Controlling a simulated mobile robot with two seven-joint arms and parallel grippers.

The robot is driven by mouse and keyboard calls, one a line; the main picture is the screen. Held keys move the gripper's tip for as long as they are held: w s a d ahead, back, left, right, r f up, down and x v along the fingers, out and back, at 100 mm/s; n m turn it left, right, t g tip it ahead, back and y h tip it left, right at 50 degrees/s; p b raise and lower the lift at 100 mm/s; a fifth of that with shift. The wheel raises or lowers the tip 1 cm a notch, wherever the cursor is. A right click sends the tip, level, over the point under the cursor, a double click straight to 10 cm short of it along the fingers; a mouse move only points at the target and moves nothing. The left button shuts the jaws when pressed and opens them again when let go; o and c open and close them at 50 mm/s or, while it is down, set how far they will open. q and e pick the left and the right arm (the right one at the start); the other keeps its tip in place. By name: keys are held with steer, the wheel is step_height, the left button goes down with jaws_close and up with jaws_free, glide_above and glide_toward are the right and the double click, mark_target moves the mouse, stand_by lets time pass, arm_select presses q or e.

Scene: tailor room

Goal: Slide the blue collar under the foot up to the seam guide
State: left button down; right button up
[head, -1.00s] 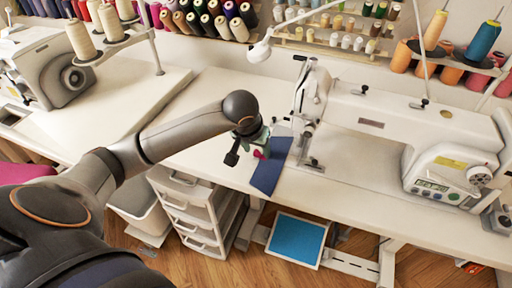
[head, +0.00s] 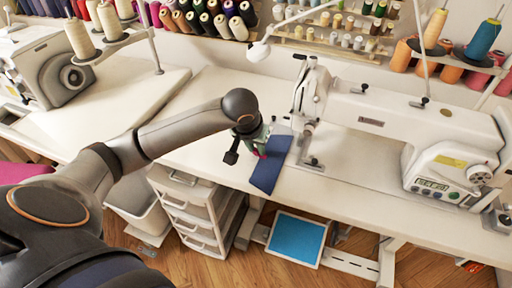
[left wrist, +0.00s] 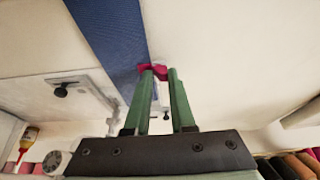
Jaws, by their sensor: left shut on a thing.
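The blue collar (head: 272,168) is a flat dark-blue strip on the white table, left of the sewing machine's needle end. Its near end reaches the table's front edge. My left gripper (head: 257,150) is at the strip's left edge. In the left wrist view its green fingers (left wrist: 160,75) are shut on a small magenta piece (left wrist: 155,71) at the edge of the collar (left wrist: 112,35). The presser foot (head: 304,130) is just right of the collar's far end. A metal plate with a black knob (head: 313,161) lies beside it; I cannot clearly make out the seam guide. My right gripper is out of view.
The white sewing machine (head: 400,120) fills the table's right side. Another machine (head: 50,75) and thread cones stand at the left. White drawers (head: 200,215) and a blue-topped box (head: 296,240) are below. The table left of the collar is clear.

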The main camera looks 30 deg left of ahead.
mark_target(269, 156)
arm_select(q)
steer(key=shift+d, duration=0.1)
steer(key=shift+w+d, duration=0.2)
steer(key=shift+d, duration=0.55)
steer(key=shift+w+d, duration=0.15)
steer(key=shift+d, duration=0.55)
steer(key=c, duration=0.7)
jaws_free()
steer(key=p+v, duration=0.1)
steer(key=v, duration=1.1)
steer(key=shift+s+r, duration=0.1)
steer(key=shift+r, duration=0.15)
